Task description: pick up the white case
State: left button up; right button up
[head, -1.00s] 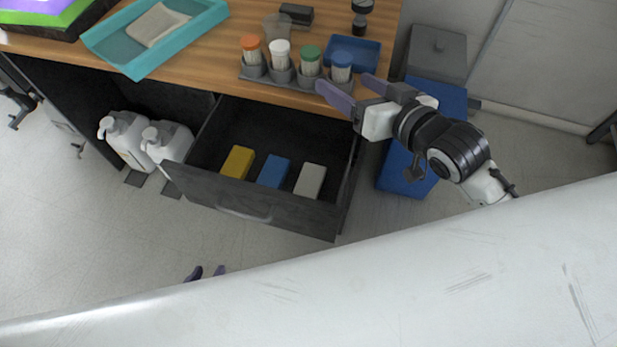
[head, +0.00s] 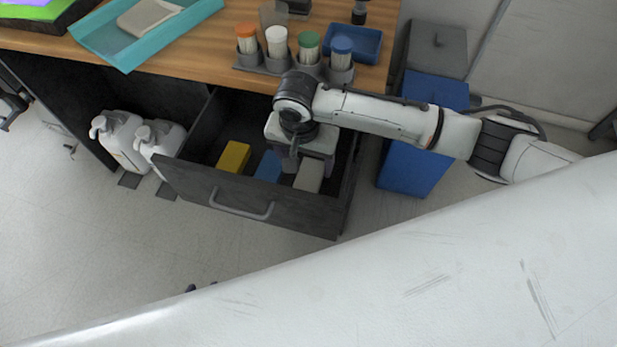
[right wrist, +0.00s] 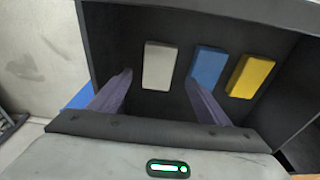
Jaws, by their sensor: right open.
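The white case (head: 309,176) is a pale block in the open drawer, right of the blue case (head: 268,167) and the yellow case (head: 234,157). In the head view my right arm partly covers it. My right gripper (head: 303,165) is over the drawer's right part, its fingers mostly hidden there. In the right wrist view the white case (right wrist: 159,66) lies ahead of and between the two open, empty fingers (right wrist: 160,88); no finger visibly grips it. Only the tips of my left gripper (head: 201,287) show at the bottom, over the floor.
The drawer's front wall (head: 222,197) and sides enclose the cases. Above it, the wooden desk (head: 190,72) holds a rack of capped tubes (head: 285,68), a blue tray (head: 362,43) and a teal tray (head: 97,42). A blue bin (head: 404,170) stands right of the drawer.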

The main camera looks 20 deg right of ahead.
aim_at(309, 176)
jog(key=f, duration=0.4)
jog(key=w+d+f, duration=0.1)
jog(key=f, duration=0.2)
jog(key=shift+b, duration=0.35)
jog(key=c, duration=1.2)
